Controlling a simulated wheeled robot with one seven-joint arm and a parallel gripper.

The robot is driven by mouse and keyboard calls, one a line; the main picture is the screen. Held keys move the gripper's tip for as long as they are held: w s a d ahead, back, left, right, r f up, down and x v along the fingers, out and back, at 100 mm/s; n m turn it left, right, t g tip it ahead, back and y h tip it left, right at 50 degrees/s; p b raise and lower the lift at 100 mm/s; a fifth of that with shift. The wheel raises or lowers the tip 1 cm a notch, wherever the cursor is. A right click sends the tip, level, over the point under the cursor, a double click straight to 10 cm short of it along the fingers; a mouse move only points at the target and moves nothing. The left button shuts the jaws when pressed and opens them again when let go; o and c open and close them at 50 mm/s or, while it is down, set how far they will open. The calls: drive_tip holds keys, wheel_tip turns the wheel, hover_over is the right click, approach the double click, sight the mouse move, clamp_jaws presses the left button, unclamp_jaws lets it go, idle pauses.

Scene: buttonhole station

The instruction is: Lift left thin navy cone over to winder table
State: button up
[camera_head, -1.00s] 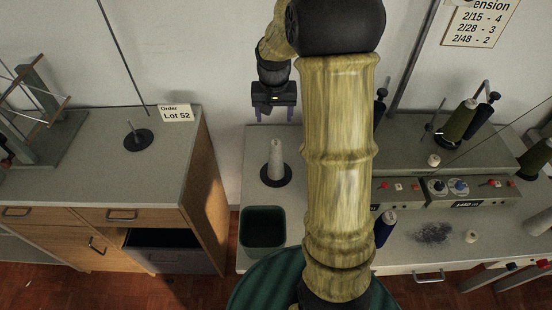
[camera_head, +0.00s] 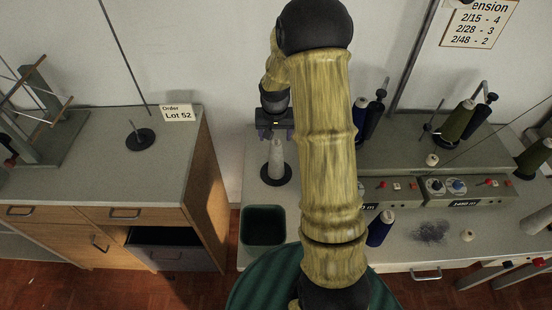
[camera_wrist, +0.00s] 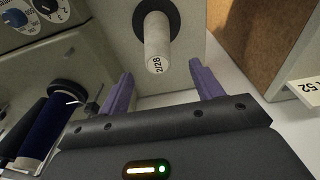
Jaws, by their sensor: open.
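My gripper (camera_head: 275,137) is open, pointing down over a pale grey cone (camera_head: 276,160) on a round black base. In the wrist view the fingers (camera_wrist: 160,78) are spread apart, with the grey cone (camera_wrist: 157,45) marked 2/28 beyond and between them; contact cannot be told. A slim navy cone (camera_head: 361,112) stands at the back, just right of my arm, beside a darker one (camera_head: 376,115). Another navy cone (camera_head: 380,228) stands nearer the front, partly behind my arm. The wrist view shows a navy cone (camera_wrist: 42,135) at left.
The table at right (camera_head: 400,252) carries a grey machine with knobs (camera_head: 447,188) and olive cones (camera_head: 460,121). A dark green bin (camera_head: 263,226) is at its front left. The left cabinet top (camera_head: 90,170) has an empty spindle base (camera_head: 140,139), a Lot 52 card (camera_head: 178,113) and a wooden-armed frame (camera_head: 40,110).

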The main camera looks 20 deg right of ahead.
sight(276, 143)
drive_tip(key=shift+w+d+f, duration=0.1)
drive_tip(key=shift+w+f, duration=0.1)
drive_tip(key=shift+f, duration=1)
drive_tip(key=shift+w+d+f+p, duration=0.15)
drive_tip(key=shift+f+p, duration=0.2)
drive_tip(key=shift+f, duration=0.5)
drive_tip(key=shift+w+d+f+p, duration=0.1)
drive_tip(key=shift+f+p, duration=0.3)
drive_tip(key=shift+f, duration=0.45)
drive_tip(key=shift+w+d+f+p, duration=0.15)
drive_tip(key=shift+f+p, duration=0.2)
drive_tip(key=shift+f, duration=0.5)
drive_tip(key=shift+c, duration=0.5)
drive_tip(key=c, duration=1.2)
